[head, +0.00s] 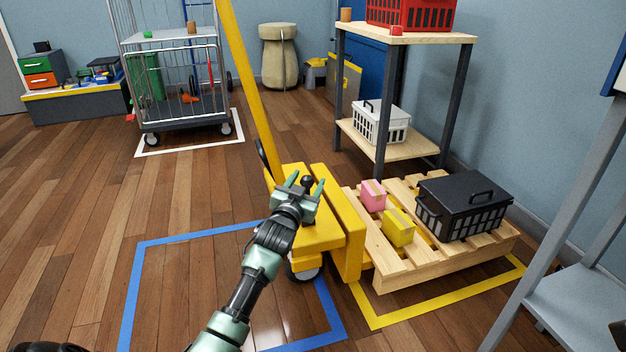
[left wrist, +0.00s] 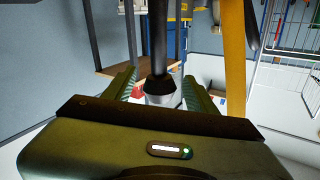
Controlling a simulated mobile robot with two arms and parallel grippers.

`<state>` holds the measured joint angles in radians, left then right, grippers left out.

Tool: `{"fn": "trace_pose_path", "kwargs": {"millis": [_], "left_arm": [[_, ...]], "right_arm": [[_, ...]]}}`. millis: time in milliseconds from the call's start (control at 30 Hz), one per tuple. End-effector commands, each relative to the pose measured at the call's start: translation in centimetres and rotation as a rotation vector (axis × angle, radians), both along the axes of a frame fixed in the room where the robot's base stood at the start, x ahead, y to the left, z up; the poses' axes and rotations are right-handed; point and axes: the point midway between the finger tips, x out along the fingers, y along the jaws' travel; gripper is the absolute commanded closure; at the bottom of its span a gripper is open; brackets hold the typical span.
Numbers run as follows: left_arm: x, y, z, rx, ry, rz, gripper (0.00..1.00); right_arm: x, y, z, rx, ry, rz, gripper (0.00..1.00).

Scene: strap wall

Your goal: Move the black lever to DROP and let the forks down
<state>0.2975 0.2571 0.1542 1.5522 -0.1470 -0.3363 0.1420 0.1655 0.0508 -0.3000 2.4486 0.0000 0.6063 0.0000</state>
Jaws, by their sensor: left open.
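The yellow pallet jack (head: 312,235) stands in the middle of the head view, its long yellow handle bar (head: 250,90) rising up and to the left. The black lever (head: 307,183) with a round knob stands up from the jack's body. My left gripper (head: 304,185) is open, with the lever between its fingers. The forks are hidden by the pallet and the jack body. No DROP marking is readable.
The wooden pallet (head: 385,270) carries a pink box (head: 372,195), a yellow box (head: 398,228) and a black crate (head: 462,205). It lies within yellow floor tape (head: 440,305). A shelf (head: 390,150) stands behind. A cage trolley (head: 180,80) stands back left. Open floor lies left.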

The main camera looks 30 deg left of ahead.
Motion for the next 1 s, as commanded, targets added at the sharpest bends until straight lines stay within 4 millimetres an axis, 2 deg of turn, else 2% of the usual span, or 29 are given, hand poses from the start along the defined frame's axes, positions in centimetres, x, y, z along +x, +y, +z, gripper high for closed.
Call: {"fn": "trace_pose_path", "kwargs": {"millis": [100, 200, 533, 733, 1000], "left_arm": [[1.7, 0.4, -0.2, 0.000, -0.002, -0.001, 0.43], [2.4, 0.7, -0.1, 0.000, -0.002, 0.000, 0.43], [2.8, 0.7, 0.1, 0.000, -0.001, -0.001, 0.43], [2.8, 0.7, 0.1, 0.000, -0.002, -0.001, 0.99], [2.8, 0.7, 0.1, 0.000, -0.002, -0.001, 1.00]], "right_arm": [[-0.5, 0.1, 0.1, -0.001, -0.031, -0.002, 0.59], [-0.7, 0.1, 0.4, -0.003, -0.044, -0.002, 0.59], [-0.9, 0.1, 0.8, -0.004, -0.051, -0.002, 0.59], [-0.9, 0.1, 0.8, -0.004, -0.051, -0.002, 0.59], [-0.8, 0.2, 0.8, -0.004, -0.051, -0.002, 0.59]]}}
